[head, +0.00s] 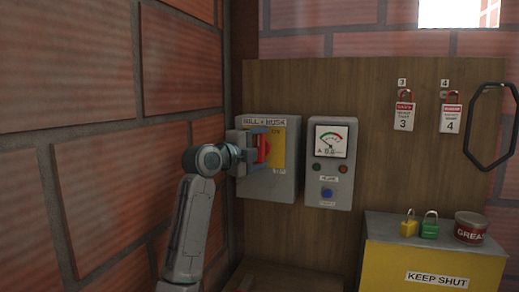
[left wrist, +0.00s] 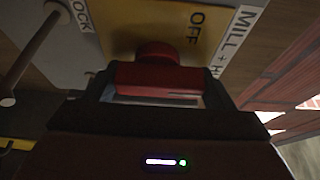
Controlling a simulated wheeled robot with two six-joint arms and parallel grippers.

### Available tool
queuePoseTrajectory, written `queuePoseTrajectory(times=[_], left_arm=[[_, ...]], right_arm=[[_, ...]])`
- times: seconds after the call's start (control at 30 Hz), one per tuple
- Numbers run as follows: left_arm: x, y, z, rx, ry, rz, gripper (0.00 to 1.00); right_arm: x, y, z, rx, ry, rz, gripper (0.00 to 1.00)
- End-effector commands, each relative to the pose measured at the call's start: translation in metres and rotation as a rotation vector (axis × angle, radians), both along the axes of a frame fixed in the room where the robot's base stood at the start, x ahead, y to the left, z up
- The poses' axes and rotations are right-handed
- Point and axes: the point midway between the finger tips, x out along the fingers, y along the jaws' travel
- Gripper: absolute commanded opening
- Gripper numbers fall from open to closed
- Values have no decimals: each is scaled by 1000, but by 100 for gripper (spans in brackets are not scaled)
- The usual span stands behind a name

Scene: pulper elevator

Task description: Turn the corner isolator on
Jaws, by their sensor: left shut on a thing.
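The corner isolator is a grey box (head: 284,178) labelled "MILL + HUSK" with a yellow plate (head: 279,152) and a red handle (head: 263,149), on a wooden board in the corner. My left gripper (head: 256,150) is at the front of the box, shut on the red handle. In the left wrist view the red handle (left wrist: 158,76) lies between the dark fingers of the gripper (left wrist: 157,98), below the word OFF on the yellow plate (left wrist: 190,30). The gripper hides part of the handle and plate. My right gripper is in neither view.
A grey meter panel (head: 329,165) with a blue button (head: 326,193) is right of the isolator. Two red padlocks with tags (head: 404,112) hang further right. A yellow chest (head: 433,257) carries padlocks and a grease tin (head: 470,227). A brick wall (head: 80,90) stands close on the left.

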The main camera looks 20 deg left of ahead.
Motion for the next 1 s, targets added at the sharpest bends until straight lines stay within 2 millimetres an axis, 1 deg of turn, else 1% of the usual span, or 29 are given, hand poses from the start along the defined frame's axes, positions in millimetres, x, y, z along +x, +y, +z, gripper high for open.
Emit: queuePoseTrajectory(times=[0.2,0.23,0.33,0.6,0.73,0.87,0.97,1.0], left_arm=[[0,0,-2,3,3,0,54],[0,0,-2,3,3,0,78],[0,0,-1,2,2,0,98],[0,0,0,1,0,0,98],[0,0,4,0,-1,1,98],[0,0,19,1,-3,1,98],[-1,0,37,1,-8,2,98],[-10,-3,37,1,-12,2,98]], right_arm=[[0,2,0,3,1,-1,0],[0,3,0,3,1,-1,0],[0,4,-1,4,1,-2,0],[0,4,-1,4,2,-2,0],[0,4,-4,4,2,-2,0],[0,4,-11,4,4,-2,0],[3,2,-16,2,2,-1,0],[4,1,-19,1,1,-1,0]])
